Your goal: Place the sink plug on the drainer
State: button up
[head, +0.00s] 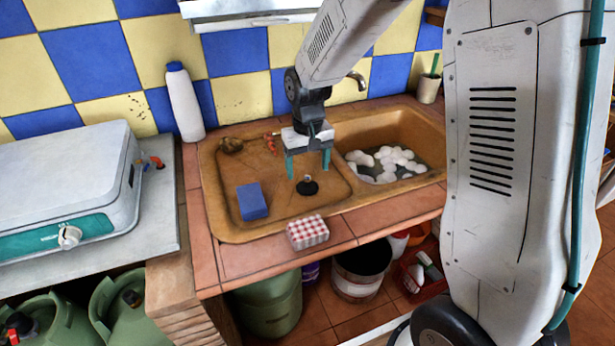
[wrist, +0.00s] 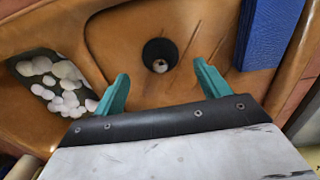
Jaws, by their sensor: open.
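The sink plug (head: 307,188) is a small black disc with a pale metal knob on top. It lies on the brown drainer (head: 275,208), left of the basin. My gripper (head: 308,173) is above it, pointing down, with its two teal fingers apart and nothing between them. In the wrist view the plug (wrist: 158,52) shows just beyond the open fingertips (wrist: 162,70), roughly centred between them. A gap seems to separate the fingers from the plug.
A blue sponge (head: 252,201) lies on the drainer to the left. A red checked block (head: 307,232) sits at the front tiled edge. The basin (head: 425,135) at right holds suds. A white bottle (head: 185,103) stands behind, left. A tap (head: 357,80) is at the back.

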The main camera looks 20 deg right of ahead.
aim_at(308, 178)
notch_tip(308, 178, up, 7)
jog(key=s+d+r, duration=0.2)
jog(key=s+r, duration=0.7)
jog(key=s, duration=0.4)
jog(key=s+d+t, duration=0.1)
jog(key=s, duration=1.5)
jog(key=shift+s+r, duration=0.3)
jog(key=shift+r, duration=0.1)
